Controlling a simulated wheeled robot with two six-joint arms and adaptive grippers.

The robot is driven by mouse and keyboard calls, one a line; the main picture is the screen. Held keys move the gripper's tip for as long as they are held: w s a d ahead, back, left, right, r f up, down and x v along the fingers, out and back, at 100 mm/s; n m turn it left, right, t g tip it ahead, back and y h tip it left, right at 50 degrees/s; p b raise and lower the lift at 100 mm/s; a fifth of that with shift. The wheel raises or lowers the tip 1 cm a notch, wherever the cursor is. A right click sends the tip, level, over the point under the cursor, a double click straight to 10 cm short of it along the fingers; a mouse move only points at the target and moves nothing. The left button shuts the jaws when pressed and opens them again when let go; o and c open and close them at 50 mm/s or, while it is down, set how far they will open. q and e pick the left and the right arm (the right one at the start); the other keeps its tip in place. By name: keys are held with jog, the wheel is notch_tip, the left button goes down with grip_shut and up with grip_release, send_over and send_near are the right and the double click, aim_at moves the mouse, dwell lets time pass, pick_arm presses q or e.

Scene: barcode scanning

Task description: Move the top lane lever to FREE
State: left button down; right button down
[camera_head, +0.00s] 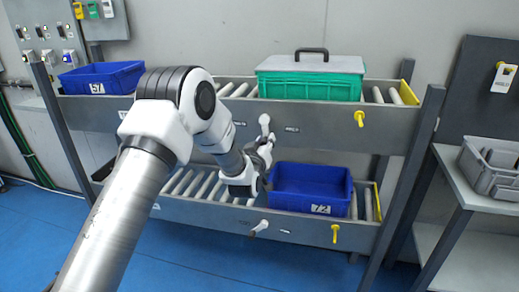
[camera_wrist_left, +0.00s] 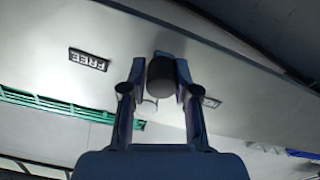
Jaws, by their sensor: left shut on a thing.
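The top lane lever (camera_head: 264,122) is a pale handle on the front rail of the upper shelf, between two small dark labels. My left gripper (camera_head: 264,146) is at the rail, just below the lever's visible pale part. In the left wrist view, the gripper (camera_wrist_left: 160,80) has its fingers on both sides of the lever's dark rounded end (camera_wrist_left: 161,76). The FREE label (camera_wrist_left: 88,60) appears upside down in that view, left of the fingers; it is the right label (camera_head: 292,129) in the head view. The other label (camera_wrist_left: 210,102) is partly hidden. My right gripper is out of view.
A green lidded crate (camera_head: 310,86) and a blue bin (camera_head: 100,79) stand on the upper lane. Another blue bin (camera_head: 310,190) is on the lower lane, close to my wrist. The lower lever (camera_head: 260,227) and yellow stops (camera_head: 360,119) stick out from the rails.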

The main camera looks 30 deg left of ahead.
aim_at(278, 134)
pick_arm(q)
jog(key=shift+w+d+r+n+b, duration=0.15)
jog(key=shift+d+n+b, duration=0.4)
jog(key=shift+n, duration=0.65)
jog(key=shift+w+d+r+n+b, duration=0.15)
jog(key=shift+d+n+b, duration=0.4)
jog(key=shift+n, duration=0.65)
jog(key=shift+w+d+r+n+b, duration=0.1)
jog(key=shift+d+r+n+b, duration=0.25)
jog(key=shift+n+b, duration=0.6)
jog(key=shift+d+f+n+p, duration=0.1)
jog(key=shift+n+p, duration=0.2)
jog(key=shift+n, duration=0.05)
jog(key=c, duration=0.9)
grip_release()
jog(key=shift+s+d, duration=0.1)
jog(key=shift+s, duration=0.2)
jog(key=v, duration=1.1)
jog(key=shift+s+d, duration=0.1)
jog(key=shift+s, duration=0.1)
